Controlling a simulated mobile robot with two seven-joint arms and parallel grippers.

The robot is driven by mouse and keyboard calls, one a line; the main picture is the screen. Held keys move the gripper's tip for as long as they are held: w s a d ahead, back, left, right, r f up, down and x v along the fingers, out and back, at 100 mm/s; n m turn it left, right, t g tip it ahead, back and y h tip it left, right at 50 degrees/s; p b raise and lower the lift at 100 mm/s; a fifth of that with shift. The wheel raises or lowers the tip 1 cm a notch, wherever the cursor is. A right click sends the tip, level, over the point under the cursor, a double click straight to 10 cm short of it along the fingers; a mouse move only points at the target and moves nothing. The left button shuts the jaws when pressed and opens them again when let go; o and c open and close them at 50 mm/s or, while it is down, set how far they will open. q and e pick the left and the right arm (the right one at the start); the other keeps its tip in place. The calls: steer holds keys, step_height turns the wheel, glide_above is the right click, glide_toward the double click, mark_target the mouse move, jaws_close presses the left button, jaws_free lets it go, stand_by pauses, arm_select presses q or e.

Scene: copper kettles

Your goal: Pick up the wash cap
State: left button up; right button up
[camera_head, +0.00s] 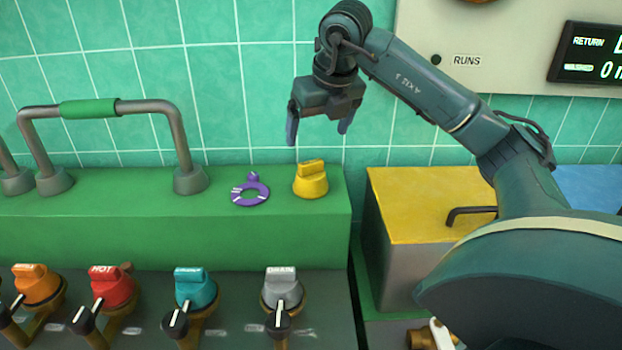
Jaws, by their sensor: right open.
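A yellow cap (311,181) with a raised grip bar stands upright on the green ledge (130,228), near its right end. No writing shows on it, so I cannot tell for sure that it is the wash cap. My right gripper (318,132) is open and empty, fingers pointing down, above and apart from the yellow cap. Along the lower panel sit an orange cap (37,285), a red cap marked HOT (111,287), a teal cap (194,288) with a label too small to read, and a grey cap marked DRAIN (282,289). My left gripper is out of view.
A purple ring with white marks (250,192) lies just left of the yellow cap. A grey rail with a green grip (90,108) rises from the ledge further left. A yellow-topped box (415,205) with a dark handle stands right, across a gap.

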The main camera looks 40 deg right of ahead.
mark_target(311, 162)
steer(key=x, duration=0.7)
steer(key=shift+w+f, duration=0.1)
steer(key=shift+f, duration=0.1)
steer(key=x, duration=0.3)
steer(key=p+x, duration=0.1)
steer(key=x, duration=0.1)
steer(key=shift+w+d, duration=0.1)
steer(key=shift+d, duration=0.2)
steer(key=c, duration=1)
step_height(311, 162, up, 10)
steer(key=shift+r, duration=0.1)
